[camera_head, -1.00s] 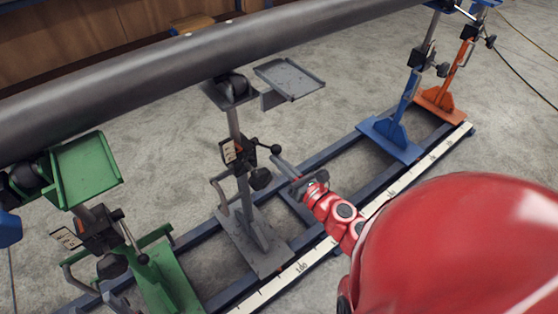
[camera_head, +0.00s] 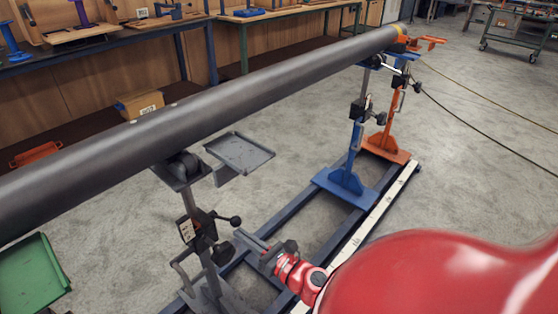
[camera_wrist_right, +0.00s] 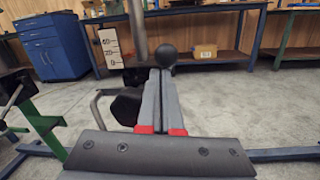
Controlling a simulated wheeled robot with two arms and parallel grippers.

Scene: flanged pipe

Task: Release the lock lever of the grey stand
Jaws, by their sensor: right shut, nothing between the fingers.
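The grey stand (camera_head: 189,204) holds up the dark pipe (camera_head: 200,105) and has a small grey tray at its top. Its lock lever ends in a black ball knob (camera_head: 235,221), sticking out to the right of the clamp. My right gripper (camera_head: 239,235) is shut and empty, with its tips just below the knob. In the right wrist view the shut fingers (camera_wrist_right: 158,98) point at the black ball knob (camera_wrist_right: 166,55), which shows just beyond the tips. I cannot tell whether they touch. My left gripper is not in view.
A second, larger black knob (camera_head: 223,253) sits lower on the grey stand's clamp. A blue stand (camera_head: 350,160) and an orange stand (camera_head: 388,130) stand farther along the rail. A green tray (camera_head: 32,275) shows at the lower left. Workbenches line the back.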

